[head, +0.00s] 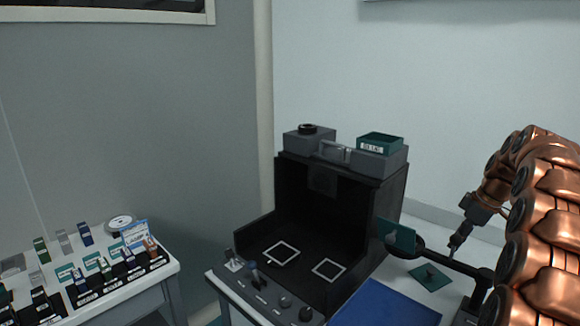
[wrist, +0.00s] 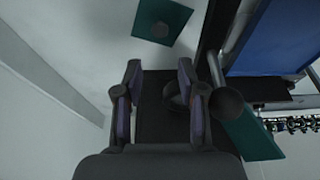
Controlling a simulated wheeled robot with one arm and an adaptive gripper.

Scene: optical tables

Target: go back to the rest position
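My gripper (wrist: 158,78) is open in the wrist view, its two fingers apart with nothing seen held between them. In the head view my copper-coloured arm comes in from the right, and the small dark gripper (head: 457,241) at its end is above the table, close to a black bar. A green square plate (head: 432,277) with a small dark piece on it lies below; it also shows at the top of the wrist view (wrist: 162,20), ahead of the fingertips.
A black open-fronted box (head: 325,215) with two white square outlines stands left of the arm. A teal plate (head: 397,235) stands by the black bar (head: 450,260). A blue mat (head: 388,305) lies in front. A side table (head: 125,288) with several small items is at left.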

